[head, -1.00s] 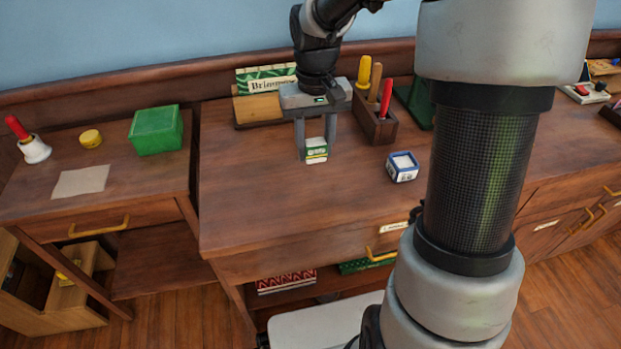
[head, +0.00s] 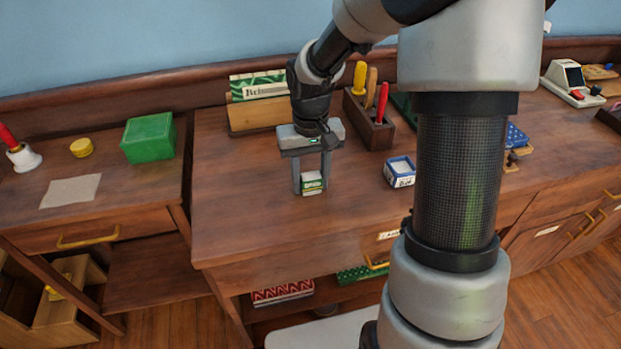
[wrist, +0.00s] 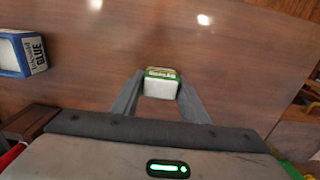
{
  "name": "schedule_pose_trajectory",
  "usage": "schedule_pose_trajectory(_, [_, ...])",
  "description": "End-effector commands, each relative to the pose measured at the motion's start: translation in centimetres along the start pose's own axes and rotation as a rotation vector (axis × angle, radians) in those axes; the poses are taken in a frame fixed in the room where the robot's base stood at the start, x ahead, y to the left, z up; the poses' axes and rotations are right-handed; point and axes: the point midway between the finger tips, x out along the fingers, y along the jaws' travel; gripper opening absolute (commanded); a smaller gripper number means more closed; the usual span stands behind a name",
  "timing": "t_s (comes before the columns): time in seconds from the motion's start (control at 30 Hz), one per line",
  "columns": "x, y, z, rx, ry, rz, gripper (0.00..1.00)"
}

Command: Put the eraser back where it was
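The eraser is a small white block with a green and yellow sleeve. It shows in the head view (head: 312,182) over the left part of the wooden desk top (head: 250,215), and in the wrist view (wrist: 160,84) between the fingers. My gripper (head: 311,187) points down with one finger on each side of the eraser, shut on it. In the wrist view the fingertips of my gripper (wrist: 160,92) press its two sides. I cannot tell how far the eraser is above the desk top.
Behind are a wooden tool holder (head: 370,122) and a card rack (head: 258,115). A green box (head: 148,138) sits on the left desk. The desk's front-left area is clear.

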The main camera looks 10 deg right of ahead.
Motion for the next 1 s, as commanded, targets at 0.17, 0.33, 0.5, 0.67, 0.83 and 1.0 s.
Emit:
schedule_pose_trajectory(0.17, [0.0,0.0,0.0,0.000,-0.001,0.000,0.55])
schedule_pose_trajectory(0.33, [-0.1,0.0,0.0,0.000,-0.001,0.000,0.55])
schedule_pose_trajectory(0.5, [-1.4,0.0,-0.1,0.000,0.002,0.000,0.55])
schedule_pose_trajectory(0.67, [-4.7,0.0,-0.1,0.001,0.004,0.001,0.55])
schedule_pose_trajectory(0.83, [-8.4,0.0,-0.1,0.001,0.004,0.001,0.55])
schedule_pose_trajectory(1.0, [-11.1,0.0,-0.1,-0.001,0.002,0.001,0.55])
